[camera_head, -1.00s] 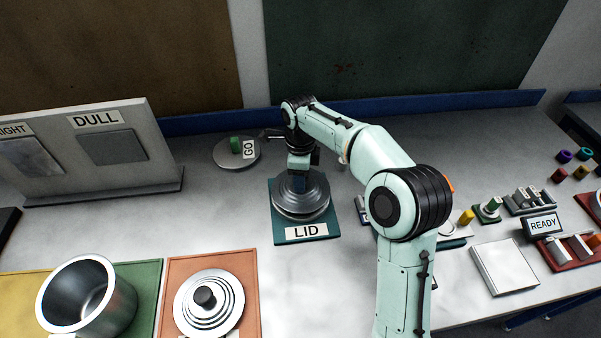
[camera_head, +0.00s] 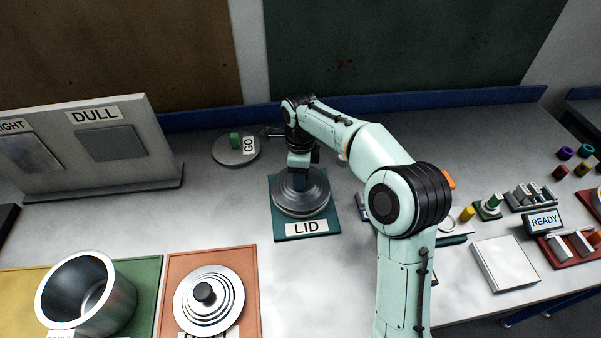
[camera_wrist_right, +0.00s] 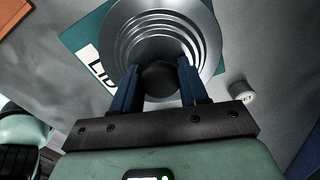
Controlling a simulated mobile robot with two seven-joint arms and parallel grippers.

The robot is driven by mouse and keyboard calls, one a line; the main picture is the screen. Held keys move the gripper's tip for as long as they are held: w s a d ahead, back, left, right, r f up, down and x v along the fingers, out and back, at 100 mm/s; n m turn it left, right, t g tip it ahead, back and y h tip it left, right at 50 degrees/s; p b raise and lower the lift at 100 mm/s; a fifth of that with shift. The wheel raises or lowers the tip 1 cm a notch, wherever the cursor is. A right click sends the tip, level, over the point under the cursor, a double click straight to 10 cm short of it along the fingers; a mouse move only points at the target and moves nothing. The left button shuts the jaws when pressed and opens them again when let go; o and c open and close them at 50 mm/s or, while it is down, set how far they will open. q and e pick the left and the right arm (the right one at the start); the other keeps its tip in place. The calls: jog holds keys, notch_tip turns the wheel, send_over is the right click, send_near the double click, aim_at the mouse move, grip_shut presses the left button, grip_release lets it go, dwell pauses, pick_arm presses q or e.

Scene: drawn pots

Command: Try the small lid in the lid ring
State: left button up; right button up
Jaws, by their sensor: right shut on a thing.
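A round grey metal lid with stepped rings (camera_head: 314,200) sits over the teal plate marked LID (camera_head: 283,229) in the middle of the table. My right gripper (camera_head: 299,182) points down at it from above. In the right wrist view the lid (camera_wrist_right: 195,22) fills the top, and the blue fingers of my right gripper (camera_wrist_right: 157,74) are shut on its dark knob (camera_wrist_right: 158,80). The lid ring is hidden under the lid or too small to make out, so I cannot tell how the lid fits. My left gripper is not in view.
A second ringed lid (camera_head: 228,292) lies on an orange mat, with an open metal pot (camera_head: 118,309) to its left. A round GO disc (camera_head: 228,159) and the DULL panel (camera_head: 152,150) stand behind. Small parts and a READY sign (camera_head: 544,221) are at right.

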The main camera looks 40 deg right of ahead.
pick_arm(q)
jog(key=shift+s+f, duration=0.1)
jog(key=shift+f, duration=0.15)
pick_arm(e)
jog(key=shift+f, duration=0.45)
jog(key=o, duration=1.2)
jog(key=shift+r, duration=0.1)
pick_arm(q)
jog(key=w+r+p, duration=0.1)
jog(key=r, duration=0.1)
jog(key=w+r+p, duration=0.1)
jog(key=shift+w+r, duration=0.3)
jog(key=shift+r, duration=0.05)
pick_arm(e)
notch_tip(320, 180, up, 13)
jog(key=shift+r, duration=0.15)
